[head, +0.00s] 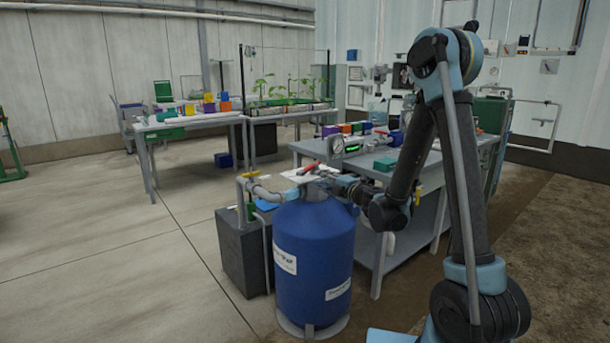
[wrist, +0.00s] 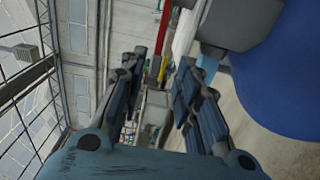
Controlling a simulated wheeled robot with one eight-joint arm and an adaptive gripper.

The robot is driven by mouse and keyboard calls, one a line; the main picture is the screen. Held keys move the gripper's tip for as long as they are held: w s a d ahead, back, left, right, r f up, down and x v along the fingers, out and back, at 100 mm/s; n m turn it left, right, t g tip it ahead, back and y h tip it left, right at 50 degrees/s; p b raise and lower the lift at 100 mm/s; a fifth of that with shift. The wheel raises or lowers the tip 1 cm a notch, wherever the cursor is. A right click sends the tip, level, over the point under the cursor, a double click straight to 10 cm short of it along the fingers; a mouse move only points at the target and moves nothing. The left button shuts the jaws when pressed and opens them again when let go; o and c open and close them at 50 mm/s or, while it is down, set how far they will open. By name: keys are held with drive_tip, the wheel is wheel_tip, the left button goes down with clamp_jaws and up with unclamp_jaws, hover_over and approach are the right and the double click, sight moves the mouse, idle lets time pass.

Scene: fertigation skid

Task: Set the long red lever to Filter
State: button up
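The long red lever (head: 308,169) sits on a white plate (head: 300,175) on top of the blue filter tank (head: 312,250). In the wrist view the red lever (wrist: 162,28) shows as a narrow strip beyond the fingertips, toward the top of the picture. My gripper (head: 332,182) is at the right side of the tank's top, close to the lever. In the wrist view my gripper (wrist: 158,68) has its two fingers apart, with nothing held between them. I cannot tell whether a finger touches the lever. Position labels on the plate are too small to read.
A pipe with a yellow handle (head: 249,177) joins the tank's left side. A dark grey box (head: 240,255) stands left of the tank. A grey bench (head: 375,175) with a gauge and boxes is behind my arm.

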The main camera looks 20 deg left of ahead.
sight(306, 172)
drive_tip(key=x, duration=1.1)
drive_tip(key=shift+w+a, duration=0.25)
drive_tip(key=shift+a, duration=0.05)
clamp_jaws()
